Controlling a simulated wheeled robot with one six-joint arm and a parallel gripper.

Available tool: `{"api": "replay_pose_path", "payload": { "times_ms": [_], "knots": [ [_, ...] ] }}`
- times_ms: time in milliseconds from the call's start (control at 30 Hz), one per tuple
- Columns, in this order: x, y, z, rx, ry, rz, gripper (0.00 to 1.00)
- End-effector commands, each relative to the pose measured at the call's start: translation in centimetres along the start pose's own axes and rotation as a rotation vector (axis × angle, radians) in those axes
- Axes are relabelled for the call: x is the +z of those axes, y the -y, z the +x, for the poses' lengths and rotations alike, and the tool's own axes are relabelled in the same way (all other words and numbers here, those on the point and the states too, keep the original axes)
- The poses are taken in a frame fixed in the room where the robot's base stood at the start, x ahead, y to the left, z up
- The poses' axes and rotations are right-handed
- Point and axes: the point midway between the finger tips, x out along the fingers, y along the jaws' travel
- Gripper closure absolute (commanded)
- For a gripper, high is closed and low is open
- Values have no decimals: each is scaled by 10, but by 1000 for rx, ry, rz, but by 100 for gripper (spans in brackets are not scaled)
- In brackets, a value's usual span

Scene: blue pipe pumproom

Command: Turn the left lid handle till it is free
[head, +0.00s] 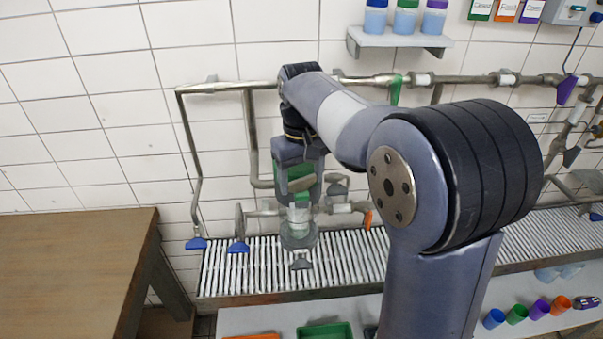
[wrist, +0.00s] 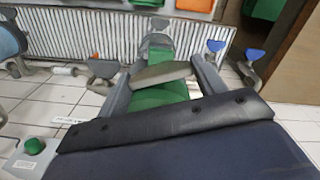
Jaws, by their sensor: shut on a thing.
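The left lid handle, a flat grey bar (wrist: 160,74), lies between the two fingers of my gripper (wrist: 162,78) in the wrist view. The gripper is shut on it, with a finger on each side. How far the handle has turned cannot be told.
Blue valve handles (head: 238,246) hang to the left, an orange one (head: 368,219) to the right, and a grey one (head: 301,263) below the housing. A slatted grate (head: 345,262) runs underneath. A wooden table (head: 70,265) stands at left.

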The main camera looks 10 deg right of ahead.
Motion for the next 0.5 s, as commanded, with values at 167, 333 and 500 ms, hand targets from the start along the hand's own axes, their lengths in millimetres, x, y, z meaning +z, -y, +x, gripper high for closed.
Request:
{"api": "replay_pose_path", "payload": {
  "times_ms": [167,333,500],
  "knots": [
    [0,0,0,0,-2,0,57],
    [0,0,0,0,-2,1,27],
    [0,0,0,0,-2,1,13]
  ]
}}
